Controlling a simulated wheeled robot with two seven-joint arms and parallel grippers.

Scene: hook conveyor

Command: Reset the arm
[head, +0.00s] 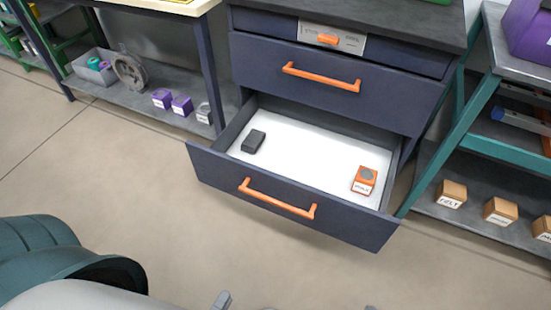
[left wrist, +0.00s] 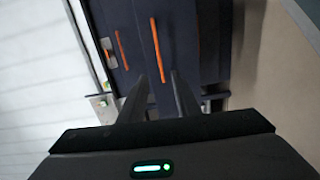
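My left gripper (left wrist: 159,78) shows in the left wrist view as two dark fingers apart with nothing between them. Beyond the fingertips is the dark blue drawer cabinet with orange handles, apart from the gripper as far as I can tell. In the head view, only a small grey tip (head: 221,300) shows at the bottom edge, and the rest is cut off. A teal and grey part of my own body fills the lower left. I cannot make out my right gripper in either view.
The cabinet's bottom drawer (head: 222,167) stands open, holding a dark block (head: 253,141) and an orange block (head: 365,180). The drawer above (head: 330,92) is shut. Shelves with purple boxes (head: 181,105) and tan boxes (head: 451,194) flank it. The floor in front is clear.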

